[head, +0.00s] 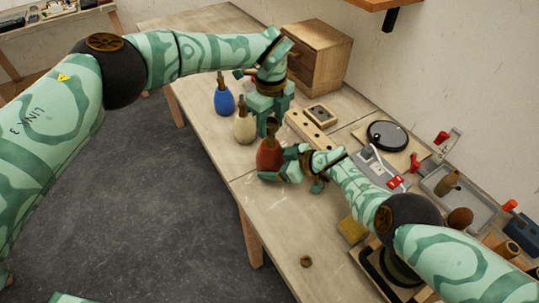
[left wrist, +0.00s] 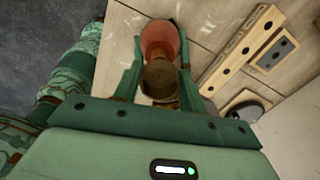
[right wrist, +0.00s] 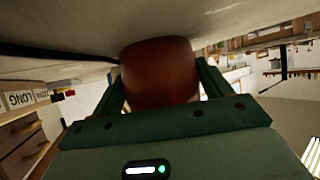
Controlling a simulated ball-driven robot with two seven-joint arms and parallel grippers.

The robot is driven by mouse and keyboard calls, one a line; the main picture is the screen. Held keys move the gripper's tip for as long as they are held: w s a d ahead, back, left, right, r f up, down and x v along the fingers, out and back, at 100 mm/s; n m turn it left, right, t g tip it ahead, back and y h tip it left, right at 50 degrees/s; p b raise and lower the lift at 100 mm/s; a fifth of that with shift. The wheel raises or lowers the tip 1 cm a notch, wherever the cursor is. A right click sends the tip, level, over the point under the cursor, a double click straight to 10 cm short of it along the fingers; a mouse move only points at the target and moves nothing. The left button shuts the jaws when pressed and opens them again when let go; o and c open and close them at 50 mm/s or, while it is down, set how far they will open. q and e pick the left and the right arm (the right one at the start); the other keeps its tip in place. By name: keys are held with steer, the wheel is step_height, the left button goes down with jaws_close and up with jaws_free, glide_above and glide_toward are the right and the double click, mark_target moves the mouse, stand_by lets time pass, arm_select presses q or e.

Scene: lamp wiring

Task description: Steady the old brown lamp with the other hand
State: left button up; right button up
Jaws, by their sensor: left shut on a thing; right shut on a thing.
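The old brown lamp (head: 269,157) stands upright on the bench, with a reddish-brown rounded body and a darker narrow top. My left gripper (head: 269,112) is above it, pointing down, shut on the brassy top fitting (left wrist: 160,80). The lamp's body shows beyond the fitting in the left wrist view (left wrist: 160,38). My right gripper (head: 285,172) comes from the right, low down, shut on the lamp's body, which fills the space between its fingers in the right wrist view (right wrist: 160,72). The fingers hide part of the lamp's lower side.
A cream lamp (head: 244,127) and a blue lamp (head: 224,99) stand to the left. A wooden block with holes (head: 310,130), a black round device (head: 388,135) and a grey tray (head: 470,193) are to the right. A small ring (head: 306,261) lies on the mostly clear front bench.

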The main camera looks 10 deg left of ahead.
mark_target(271, 127)
stand_by(0.3)
arm_select(q)
steer(key=shift+r, duration=2.05)
arm_select(e)
steer(key=o, duration=1.1)
